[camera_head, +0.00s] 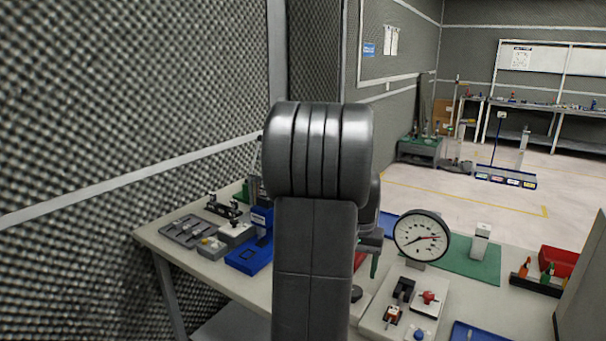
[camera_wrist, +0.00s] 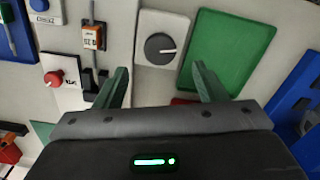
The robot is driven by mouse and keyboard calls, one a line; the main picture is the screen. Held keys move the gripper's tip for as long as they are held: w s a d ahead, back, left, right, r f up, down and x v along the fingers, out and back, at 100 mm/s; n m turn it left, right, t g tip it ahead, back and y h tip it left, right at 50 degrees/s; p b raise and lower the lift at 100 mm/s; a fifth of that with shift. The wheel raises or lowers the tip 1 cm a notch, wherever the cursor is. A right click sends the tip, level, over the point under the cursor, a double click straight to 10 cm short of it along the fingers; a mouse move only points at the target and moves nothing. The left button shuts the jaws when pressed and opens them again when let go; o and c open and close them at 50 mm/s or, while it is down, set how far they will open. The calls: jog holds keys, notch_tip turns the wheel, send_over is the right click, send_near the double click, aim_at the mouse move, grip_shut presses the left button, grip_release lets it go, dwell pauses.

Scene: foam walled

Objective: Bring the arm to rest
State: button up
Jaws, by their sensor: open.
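My gripper (camera_wrist: 160,88) shows in the wrist view with its two green fingers spread apart and nothing between them. It points down over the bench (camera_wrist: 158,92). A panel with a dark grey rotary knob (camera_wrist: 160,48) lies just beyond the fingertips. In the head view my grey arm stands upright in the middle of the picture. It hides most of my gripper, and only a green finger (camera_head: 375,266) shows to its right, above the bench.
The bench carries a round gauge (camera_head: 421,236), a panel with a red knob (camera_head: 428,297), a green mat (camera_head: 475,258), a red bin (camera_head: 558,261) and a blue fixture (camera_head: 250,256). A foam wall (camera_head: 120,100) borders the left. Open floor (camera_head: 460,200) lies behind the bench.

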notch_tip(320, 180, down, 8)
jog(key=shift+f, duration=0.2)
jog(key=shift+r, duration=0.1)
jog(key=shift+r, duration=0.1)
